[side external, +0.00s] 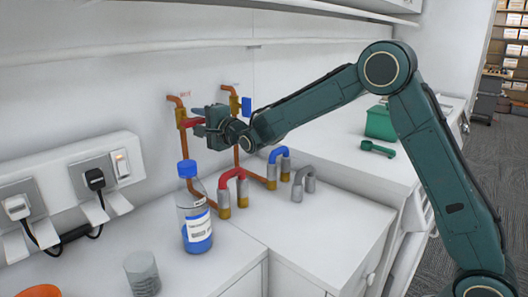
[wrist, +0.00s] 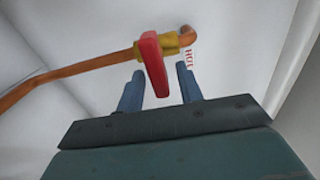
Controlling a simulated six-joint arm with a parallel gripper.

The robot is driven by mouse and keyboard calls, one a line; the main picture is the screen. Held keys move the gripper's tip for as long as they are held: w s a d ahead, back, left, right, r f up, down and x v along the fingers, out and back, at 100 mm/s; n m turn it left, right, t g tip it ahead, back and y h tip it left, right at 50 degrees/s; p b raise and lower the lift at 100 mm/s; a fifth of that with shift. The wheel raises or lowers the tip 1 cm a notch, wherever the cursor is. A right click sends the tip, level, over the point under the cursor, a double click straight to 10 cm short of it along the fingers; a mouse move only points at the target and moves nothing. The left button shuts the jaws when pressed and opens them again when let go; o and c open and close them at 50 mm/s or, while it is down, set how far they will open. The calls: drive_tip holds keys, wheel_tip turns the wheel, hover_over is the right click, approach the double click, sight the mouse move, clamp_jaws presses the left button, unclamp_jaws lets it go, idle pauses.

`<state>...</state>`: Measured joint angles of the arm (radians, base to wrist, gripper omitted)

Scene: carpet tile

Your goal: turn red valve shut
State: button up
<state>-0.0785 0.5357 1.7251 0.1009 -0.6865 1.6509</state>
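The red valve handle (side external: 193,122) sits on a brass valve body (side external: 181,116) on the left copper pipe (side external: 172,99) at the back wall. It points crosswise to the pipe. In the wrist view the red handle (wrist: 153,62) and brass body (wrist: 172,46) show clearly, with a red HOT label (wrist: 188,58) beside them. My gripper (side external: 202,128) is at the handle. In the wrist view its two blue fingers stand apart, one on each side of the handle's end (wrist: 159,72), with gaps visible. Contact with the handle is not seen.
A blue valve handle (side external: 247,105) is on the right pipe, close behind my gripper. Below are a blue-capped bottle (side external: 194,215), red (side external: 233,178) and blue (side external: 279,153) pipe bends, and a grey bend (side external: 304,183). Wall sockets (side external: 65,190) are left.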

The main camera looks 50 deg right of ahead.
drive_tip(key=shift+s, duration=0.1)
drive_tip(key=s, duration=1.3)
drive_tip(key=shift+s, duration=0.3)
drive_tip(key=shift+s+r, duration=0.1)
drive_tip(key=s+d+f+n+g, duration=0.1)
drive_tip(key=s+n+g, duration=0.5)
drive_tip(key=s, duration=1.1)
drive_tip(key=s+d+f+n+g, duration=0.2)
drive_tip(key=s+n+g, duration=0.4)
drive_tip(key=s+n, duration=0.6)
drive_tip(key=s+f, duration=0.1)
drive_tip(key=s, duration=0.5)
drive_tip(key=shift+s, duration=0.2)
